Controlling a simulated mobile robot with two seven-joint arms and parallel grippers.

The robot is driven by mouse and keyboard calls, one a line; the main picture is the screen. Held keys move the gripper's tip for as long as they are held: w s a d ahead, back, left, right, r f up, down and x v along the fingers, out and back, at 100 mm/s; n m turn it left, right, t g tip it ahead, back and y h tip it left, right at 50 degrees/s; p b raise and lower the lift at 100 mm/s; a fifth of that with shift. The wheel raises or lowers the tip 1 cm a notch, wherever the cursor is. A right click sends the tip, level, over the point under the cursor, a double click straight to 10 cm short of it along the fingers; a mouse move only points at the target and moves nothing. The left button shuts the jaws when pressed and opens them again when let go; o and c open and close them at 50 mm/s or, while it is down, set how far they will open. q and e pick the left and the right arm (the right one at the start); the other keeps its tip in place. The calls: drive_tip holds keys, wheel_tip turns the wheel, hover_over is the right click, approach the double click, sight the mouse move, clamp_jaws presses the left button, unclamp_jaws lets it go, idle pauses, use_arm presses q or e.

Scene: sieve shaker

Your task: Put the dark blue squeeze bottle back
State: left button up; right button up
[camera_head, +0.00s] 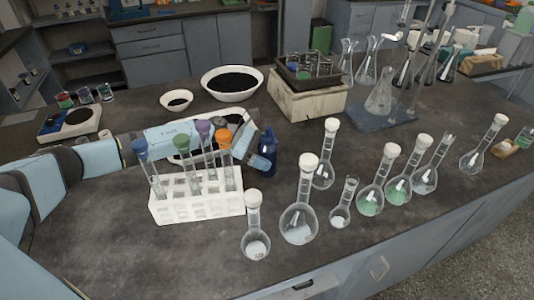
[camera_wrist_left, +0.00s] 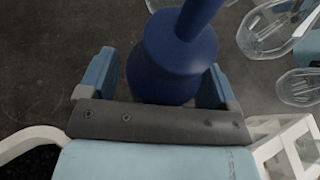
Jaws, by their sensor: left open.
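The dark blue squeeze bottle (camera_head: 268,148) stands upright on the dark bench, behind and to the right of the white test tube rack. My left gripper (camera_head: 259,152) is at the bottle, its arm reaching in from the left behind the rack. A narrow gap shows on the left side; contact on the right side cannot be told. The bottle's lower part is partly hidden by the gripper. My right gripper is out of view.
The white rack (camera_head: 198,205) holds several capped tubes close in front of my left arm. Several glass flasks (camera_head: 299,222) stand along the front and right. Two white bowls (camera_head: 232,96) and a beige box (camera_head: 306,104) are behind. Bare bench lies at front left.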

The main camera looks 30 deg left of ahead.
use_arm(q)
drive_tip(key=shift+r, duration=0.15)
drive_tip(key=v, duration=1.2)
drive_tip(key=shift+b, duration=0.35)
